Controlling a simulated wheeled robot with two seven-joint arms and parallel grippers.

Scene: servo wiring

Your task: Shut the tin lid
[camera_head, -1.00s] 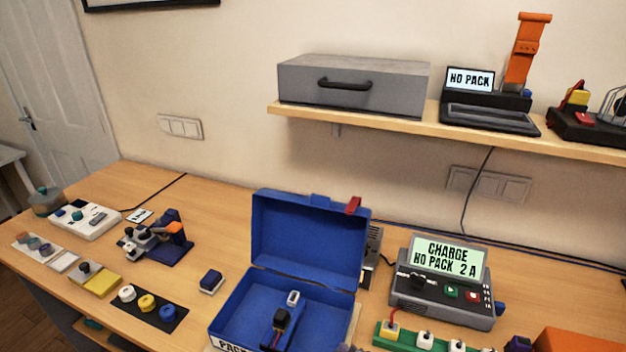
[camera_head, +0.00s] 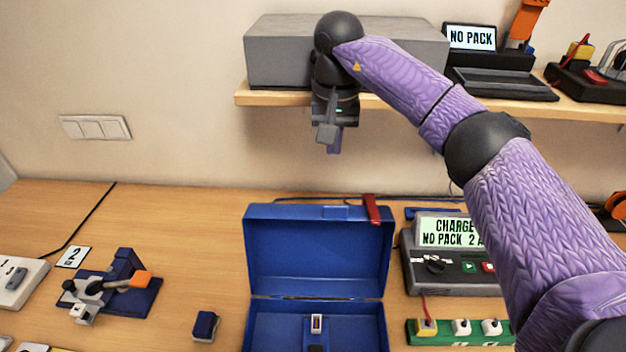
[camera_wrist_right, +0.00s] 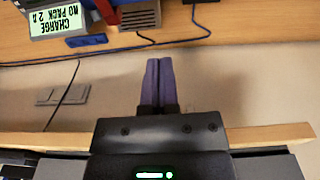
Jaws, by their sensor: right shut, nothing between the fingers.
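The blue tin (camera_head: 258,328) stands on the bench with its lid (camera_head: 318,250) open, standing up at the back edge. A red tab (camera_head: 371,209) sits at the lid's upper right. Inside the tin a small white-topped part (camera_head: 316,323) shows; the tin's front is cut off by the frame. My right gripper (camera_head: 334,148) hangs fingers down in front of the shelf, above and behind the open lid, apart from it. Its purple fingers are together and empty, also in the right wrist view (camera_wrist_right: 158,82). My left gripper is not in view.
The wooden shelf (camera_head: 245,97) with a grey drawer box (camera_head: 280,60) is right behind my right arm. A charger (camera_head: 455,270) and a green strip (camera_head: 440,338) stand right of the tin. A small blue block (camera_head: 205,326) and a blue clamp stand (camera_head: 125,285) lie left.

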